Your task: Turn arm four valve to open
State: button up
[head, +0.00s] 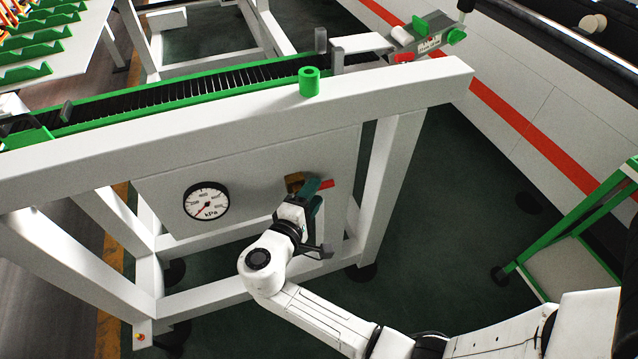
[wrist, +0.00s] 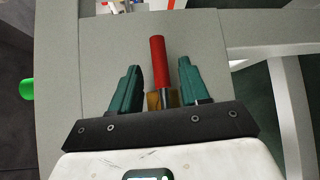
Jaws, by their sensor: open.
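The valve has a red lever handle (wrist: 158,62) and a brass body (wrist: 153,100) on a light grey panel. In the wrist view the handle lies between the two teal fingers of my gripper (wrist: 159,66), with a gap on both sides, and points away from the wrist. In the head view, my gripper (head: 316,196) is at the panel, and its fingers hide much of the valve. The gripper is open and holds nothing.
A round kPa gauge (head: 206,202) sits on the panel left of the valve. A thick white beam (head: 220,125) with a green cylinder (head: 310,82) runs above. A white leg (head: 391,180) stands to the right. A conveyor (head: 210,82) lies behind the beam.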

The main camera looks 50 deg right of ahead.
jog(key=shift+x, duration=2)
jog(key=shift+c, duration=0.2)
grip_shut()
